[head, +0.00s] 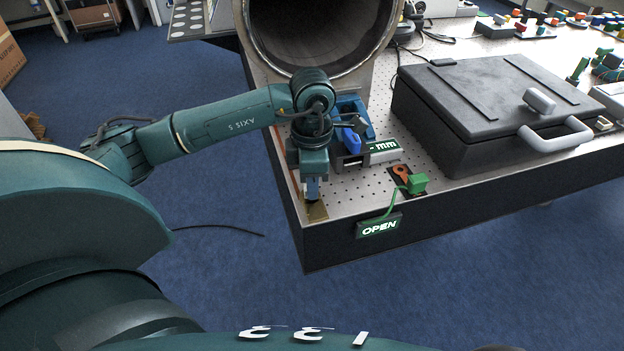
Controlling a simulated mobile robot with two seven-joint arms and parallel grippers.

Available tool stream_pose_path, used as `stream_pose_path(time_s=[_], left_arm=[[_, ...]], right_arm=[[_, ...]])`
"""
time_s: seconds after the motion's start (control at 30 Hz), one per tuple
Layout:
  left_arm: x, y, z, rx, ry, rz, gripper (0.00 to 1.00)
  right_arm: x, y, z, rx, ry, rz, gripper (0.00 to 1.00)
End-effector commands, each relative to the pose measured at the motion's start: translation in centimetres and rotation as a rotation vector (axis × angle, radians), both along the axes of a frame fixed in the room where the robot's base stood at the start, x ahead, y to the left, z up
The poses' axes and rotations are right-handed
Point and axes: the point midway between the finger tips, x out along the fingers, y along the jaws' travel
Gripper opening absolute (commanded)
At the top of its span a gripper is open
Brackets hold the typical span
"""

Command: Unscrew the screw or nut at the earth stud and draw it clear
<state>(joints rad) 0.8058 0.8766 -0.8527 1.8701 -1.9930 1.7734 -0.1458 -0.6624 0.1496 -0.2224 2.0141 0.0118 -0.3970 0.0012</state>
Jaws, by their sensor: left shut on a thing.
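My left gripper (313,193) points down at the near left corner of the table, just above a small brass plate (317,212). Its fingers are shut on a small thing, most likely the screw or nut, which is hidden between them. The earth stud itself cannot be made out; it may be at the brass plate under the fingers. I cannot tell whether the held piece still touches the plate. To the right, an orange piece (402,172) and a green block (418,183) sit on a dark pad. My right gripper is not in view.
A blue device (353,122) and a display (384,147) stand close behind the gripper. A large pipe (253,45) is behind, a black case (490,100) to the right.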

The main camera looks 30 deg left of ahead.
Motion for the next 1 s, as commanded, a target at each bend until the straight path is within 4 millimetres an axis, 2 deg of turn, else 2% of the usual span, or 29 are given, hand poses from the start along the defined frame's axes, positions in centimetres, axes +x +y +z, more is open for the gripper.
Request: stream_pose_path(time_s=[0.17,0.5,0.87,1.0], left_arm=[[0.01,0.03,0.01,0.001,0.001,0.021,0.0],[0.12,0.15,0.06,0.001,0.0,0.421,0.0],[0.13,0.18,0.04,0.001,-0.001,0.466,0.0],[0.11,0.23,0.11,0.001,0.001,0.629,0.0]], right_arm=[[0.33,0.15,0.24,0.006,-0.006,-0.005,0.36],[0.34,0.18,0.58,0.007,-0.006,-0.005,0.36],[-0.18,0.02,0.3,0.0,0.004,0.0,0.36],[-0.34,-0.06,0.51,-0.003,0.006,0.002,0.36]])
